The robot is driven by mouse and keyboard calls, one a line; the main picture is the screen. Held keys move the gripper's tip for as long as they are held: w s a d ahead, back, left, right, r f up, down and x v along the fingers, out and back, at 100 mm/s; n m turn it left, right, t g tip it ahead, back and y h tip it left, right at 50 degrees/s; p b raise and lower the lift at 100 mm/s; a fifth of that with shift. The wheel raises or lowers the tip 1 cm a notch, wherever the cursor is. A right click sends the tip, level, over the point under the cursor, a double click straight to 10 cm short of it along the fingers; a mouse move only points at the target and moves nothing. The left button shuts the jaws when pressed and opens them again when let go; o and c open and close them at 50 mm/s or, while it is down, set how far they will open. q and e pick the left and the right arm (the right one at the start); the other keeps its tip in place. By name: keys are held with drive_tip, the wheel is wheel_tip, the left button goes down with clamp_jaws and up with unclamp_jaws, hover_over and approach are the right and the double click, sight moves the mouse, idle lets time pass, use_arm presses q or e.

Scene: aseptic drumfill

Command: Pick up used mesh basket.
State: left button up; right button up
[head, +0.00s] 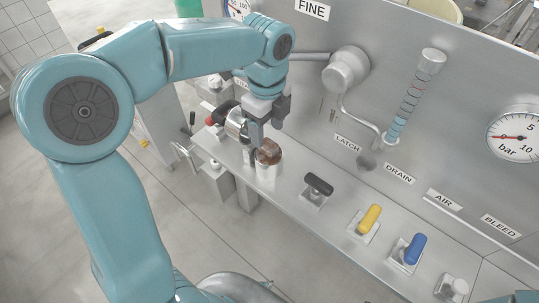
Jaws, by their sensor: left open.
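A short cylinder with a brown, stained upper part and a pale lower part (268,161) stands upright on the steel ledge; it looks like the used mesh basket. My left gripper (266,137) points down just above and behind it, with its jaws open. The fingers overlap the basket's top edge in the picture, and I cannot tell whether they touch it. My right gripper is not in view.
A shiny metal cylinder (237,126) lies left of my gripper. Along the ledge to the right stand a black handle (319,184), a yellow handle (370,218) and a blue handle (414,248). The steel panel with a gauge (516,137) rises behind.

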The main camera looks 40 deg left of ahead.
sight(269, 143)
use_arm(q)
drive_tip(key=f, duration=0.5)
drive_tip(key=shift+w+d+f, duration=0.1)
drive_tip(key=shift+d+f, duration=0.1)
drive_tip(key=shift+f, duration=0.1)
drive_tip(key=c, duration=1.1)
